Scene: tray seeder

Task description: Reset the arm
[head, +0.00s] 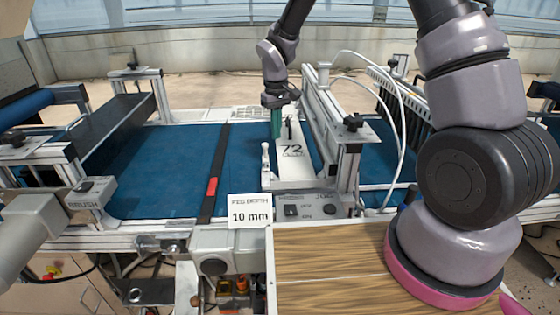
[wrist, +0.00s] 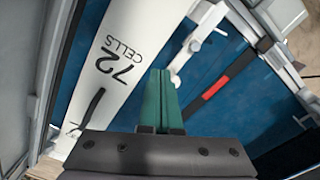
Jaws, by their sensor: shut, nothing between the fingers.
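My gripper (head: 277,134) hangs down from my arm over the blue belt of the seeder in the head view. Its green fingers are shut with nothing between them, and they also show in the wrist view (wrist: 158,76). It is beside the white plate marked "72 CELLS" (head: 293,172), which fills the left of the wrist view (wrist: 95,75). Whether the fingers touch the plate or the belt, I cannot tell.
A black strip with a red mark (head: 212,187) crosses the blue belt (head: 160,165) on the left. A metal frame (head: 325,125) with white hoses stands close on the right. A "10 mm" card (head: 249,211), a switch box (head: 305,208) and a wooden top (head: 330,265) are in front.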

